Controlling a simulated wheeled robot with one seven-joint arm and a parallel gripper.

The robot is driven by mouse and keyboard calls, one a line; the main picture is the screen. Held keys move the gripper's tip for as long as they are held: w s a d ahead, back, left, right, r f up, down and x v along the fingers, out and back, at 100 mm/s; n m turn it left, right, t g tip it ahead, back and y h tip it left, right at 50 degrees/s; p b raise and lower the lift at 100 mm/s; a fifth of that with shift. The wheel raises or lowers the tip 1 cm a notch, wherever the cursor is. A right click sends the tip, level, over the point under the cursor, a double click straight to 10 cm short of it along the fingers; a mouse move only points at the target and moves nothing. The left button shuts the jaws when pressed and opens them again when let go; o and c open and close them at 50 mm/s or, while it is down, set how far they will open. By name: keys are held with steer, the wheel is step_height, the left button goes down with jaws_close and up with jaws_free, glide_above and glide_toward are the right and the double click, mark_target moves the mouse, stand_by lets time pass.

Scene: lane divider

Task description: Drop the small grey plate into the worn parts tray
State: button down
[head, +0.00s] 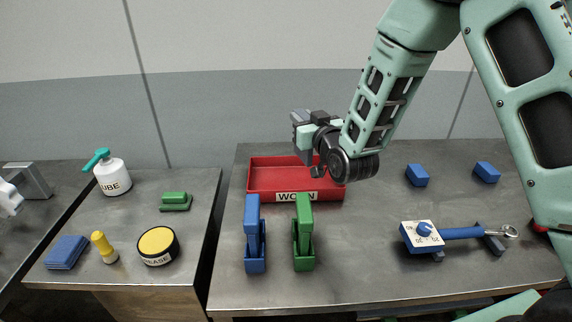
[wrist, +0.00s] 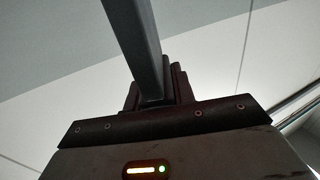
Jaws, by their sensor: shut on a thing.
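My gripper (head: 311,126) is shut on the small grey plate (head: 299,118) and holds it up in the air. In the head view it overlaps the right part of the worn parts tray. The plate also shows in the wrist view as a grey bar (wrist: 136,45) standing out from between the dark jaws (wrist: 160,92). The worn parts tray (head: 261,193) is red, open, labelled WORN, and sits toward the back of the middle table. The visible part of its floor looks empty; my wrist hides its right part.
A blue upright piece (head: 254,240) and a green one (head: 303,240) stand in front of the tray. A blue-handled tool (head: 460,233) and two blue blocks (head: 417,175) (head: 487,172) lie right. The left table holds a bottle (head: 113,178) and a yellow-lidded tin (head: 158,245).

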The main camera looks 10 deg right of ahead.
steer(key=shift+w+a+f, duration=0.1)
steer(key=shift+w, duration=0.4)
steer(key=shift+f+b, duration=1.7)
steer(key=shift+f, duration=1.2)
steer(key=c, duration=1.1)
jaws_free()
steer(key=shift+s, duration=0.1)
